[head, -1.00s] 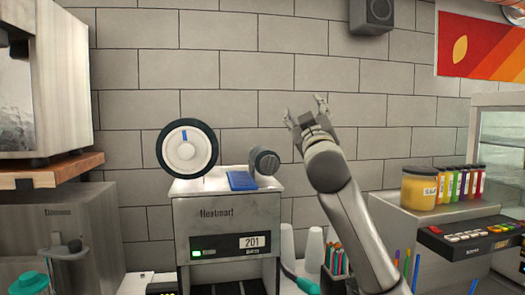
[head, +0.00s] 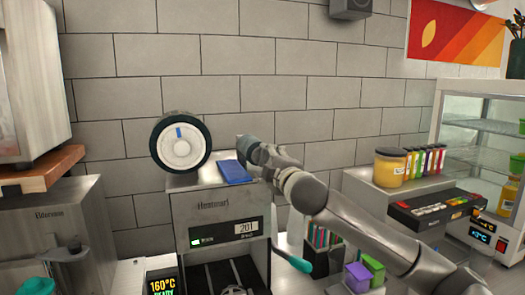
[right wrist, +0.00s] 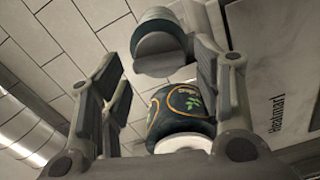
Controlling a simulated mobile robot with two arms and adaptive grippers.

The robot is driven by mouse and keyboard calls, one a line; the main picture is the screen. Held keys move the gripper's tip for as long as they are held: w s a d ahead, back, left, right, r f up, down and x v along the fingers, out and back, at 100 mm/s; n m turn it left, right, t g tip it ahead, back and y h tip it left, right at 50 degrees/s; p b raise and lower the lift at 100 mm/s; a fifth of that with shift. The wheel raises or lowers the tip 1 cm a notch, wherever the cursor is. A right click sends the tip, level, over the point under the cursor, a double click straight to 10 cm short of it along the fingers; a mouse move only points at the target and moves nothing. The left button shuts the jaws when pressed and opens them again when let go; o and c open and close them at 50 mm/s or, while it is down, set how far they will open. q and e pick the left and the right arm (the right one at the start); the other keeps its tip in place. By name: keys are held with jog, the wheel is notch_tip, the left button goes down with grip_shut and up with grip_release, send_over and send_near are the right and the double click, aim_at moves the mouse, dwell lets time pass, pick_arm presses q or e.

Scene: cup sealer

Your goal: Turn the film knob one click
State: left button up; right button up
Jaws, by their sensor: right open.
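The sealer (head: 222,214) is a grey box below the tiled wall. A large black-rimmed white disc with a blue mark (head: 180,146) stands on its top left. The grey cylindrical knob at its top right is largely hidden by my right gripper (head: 262,158) in the head view. In the right wrist view, the round grey knob (right wrist: 160,45) shows between the fingertips of my right gripper (right wrist: 155,60). The fingers are open, one either side; contact cannot be told. A patterned film roll (right wrist: 180,112) with a white core lies beyond. My left gripper is not in view.
A wooden shelf (head: 40,170) stands left.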

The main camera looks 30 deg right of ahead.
aim_at(263, 158)
jog(key=p+x, duration=0.1)
jog(key=x, duration=0.2)
jog(key=shift+w+a+r, duration=0.15)
jog(key=shift+w+r, duration=0.05)
jog(key=shift+w, duration=0.1)
jog(key=shift+w+d+f+p, duration=0.15)
jog(key=shift+w+d+p, duration=0.1)
jog(key=shift+w+p, duration=0.15)
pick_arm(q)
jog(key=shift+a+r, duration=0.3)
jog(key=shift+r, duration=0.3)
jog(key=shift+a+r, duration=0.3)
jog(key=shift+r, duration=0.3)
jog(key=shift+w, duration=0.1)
pick_arm(e)
jog(key=shift+c, duration=0.4)
jog(key=c, duration=0.7)
pick_arm(q)
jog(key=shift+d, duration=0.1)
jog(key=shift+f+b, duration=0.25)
jog(key=shift+b, duration=0.05)
pick_arm(e)
jog(key=shift+f+m, duration=0.1)
jog(key=shift+m, duration=0.2)
